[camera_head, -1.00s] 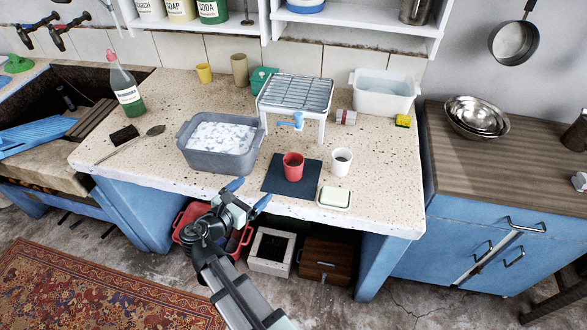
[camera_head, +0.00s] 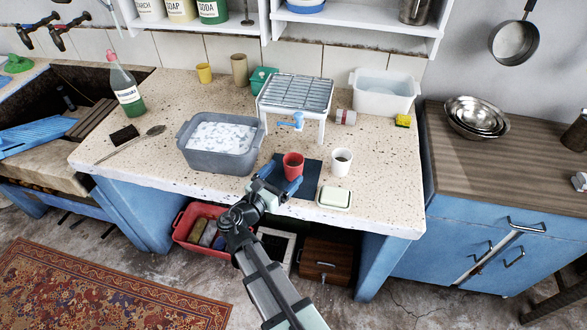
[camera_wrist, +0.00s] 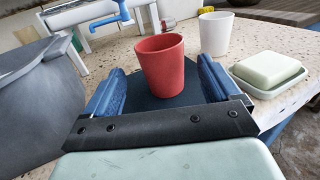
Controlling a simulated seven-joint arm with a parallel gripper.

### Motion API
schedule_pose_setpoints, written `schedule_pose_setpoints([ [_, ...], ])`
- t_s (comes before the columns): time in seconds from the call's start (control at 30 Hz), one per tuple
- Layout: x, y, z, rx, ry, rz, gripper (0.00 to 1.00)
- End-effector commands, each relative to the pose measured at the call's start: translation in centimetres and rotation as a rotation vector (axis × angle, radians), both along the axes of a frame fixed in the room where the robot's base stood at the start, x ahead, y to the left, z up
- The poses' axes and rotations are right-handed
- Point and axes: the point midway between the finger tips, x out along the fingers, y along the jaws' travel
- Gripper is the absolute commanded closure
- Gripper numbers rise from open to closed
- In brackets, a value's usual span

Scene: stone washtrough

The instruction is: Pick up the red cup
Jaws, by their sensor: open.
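The red cup (camera_head: 292,166) stands upright on a dark mat (camera_head: 312,173) near the front edge of the speckled counter. In the wrist view the red cup (camera_wrist: 161,64) is straight ahead, between and just beyond the blue fingers. My gripper (camera_head: 277,175) is open and empty, low over the front of the mat. In the wrist view my gripper (camera_wrist: 160,88) has one finger to the left and one to the right of the cup's line. I cannot tell whether either finger touches the cup.
A white cup (camera_head: 341,162) stands close on the right. A soap dish (camera_head: 334,198) lies front right. A grey basin (camera_head: 190,160) of suds is on the left. Behind stands a white rack (camera_head: 322,120) with a blue tap (camera_wrist: 108,18).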

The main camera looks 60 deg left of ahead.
Motion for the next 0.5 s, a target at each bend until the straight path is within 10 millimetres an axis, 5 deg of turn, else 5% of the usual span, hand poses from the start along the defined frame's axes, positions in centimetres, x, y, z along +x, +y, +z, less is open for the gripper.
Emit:
schedule_pose_setpoints([
  [0.5,4.2,1.6,0.5,0.0,0.0,-0.002,0.1],
])
